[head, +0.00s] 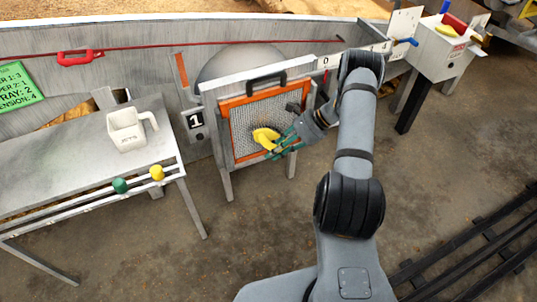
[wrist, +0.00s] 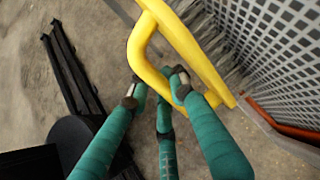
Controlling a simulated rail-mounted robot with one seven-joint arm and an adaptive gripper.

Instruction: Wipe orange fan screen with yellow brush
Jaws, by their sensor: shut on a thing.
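The orange-framed fan screen (head: 238,118) stands upright in a grey stand, with a fine mesh inside the frame. In the wrist view its mesh (wrist: 288,50) fills the upper right. My gripper (head: 276,147) is in front of the screen's lower right half. It is shut on the handle of the yellow brush (head: 262,135). In the wrist view the green fingers close around the yellow handle (wrist: 142,45), and the dark bristles face the mesh. The bristles appear to be at or very near the mesh; exact contact cannot be told.
A grey table (head: 60,160) at left bears a white jug (head: 126,130), with green and yellow knobs on its front rail. A white box (head: 436,50) with tools stands at the back right. Dark rails (head: 480,245) lie on the floor at right.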

